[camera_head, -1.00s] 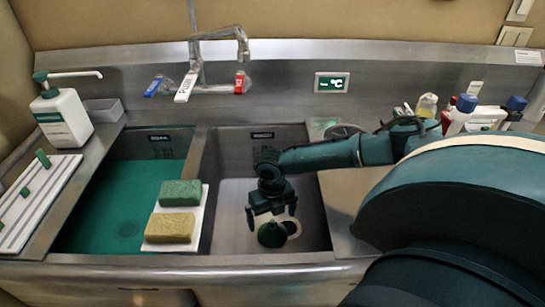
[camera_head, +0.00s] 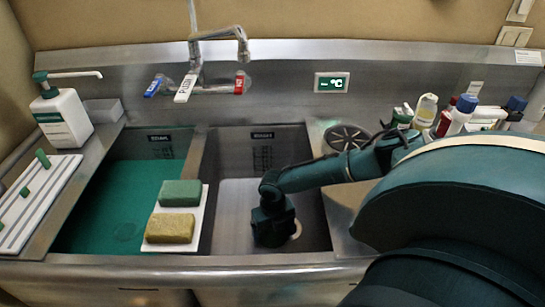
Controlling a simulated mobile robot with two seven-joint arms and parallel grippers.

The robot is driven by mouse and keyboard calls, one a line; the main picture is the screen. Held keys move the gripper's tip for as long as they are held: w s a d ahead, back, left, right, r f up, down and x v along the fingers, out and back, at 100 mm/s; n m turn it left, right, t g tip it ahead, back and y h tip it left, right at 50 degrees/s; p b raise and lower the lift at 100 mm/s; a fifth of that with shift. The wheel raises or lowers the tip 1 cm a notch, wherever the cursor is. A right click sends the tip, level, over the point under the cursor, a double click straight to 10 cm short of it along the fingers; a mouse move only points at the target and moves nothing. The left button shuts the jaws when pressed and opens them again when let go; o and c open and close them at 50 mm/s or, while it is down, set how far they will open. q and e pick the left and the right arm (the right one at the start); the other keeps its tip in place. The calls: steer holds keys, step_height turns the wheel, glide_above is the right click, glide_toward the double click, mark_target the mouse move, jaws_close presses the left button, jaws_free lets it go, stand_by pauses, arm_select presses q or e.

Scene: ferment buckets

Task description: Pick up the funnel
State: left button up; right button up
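My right gripper (camera_head: 274,238) is low in the right sink basin (camera_head: 232,208), over the spot where a dark green, cone-like object, probably the funnel, showed a second ago. The gripper and wrist now hide that object. The fingertips do not show clearly, so I cannot tell whether they are open or shut, or whether they touch it. A pale round edge (camera_head: 298,229), likely the drain, shows just right of the gripper. My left gripper is not in view.
The left basin (camera_head: 135,185) holds green liquid. A white tray (camera_head: 206,218) with a green sponge (camera_head: 180,193) and a yellow sponge (camera_head: 170,228) lies by the divider. The faucet (camera_head: 242,50) stands behind. Several bottles (camera_head: 462,115) stand at the right.

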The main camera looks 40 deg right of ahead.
steer(key=c, duration=0.7)
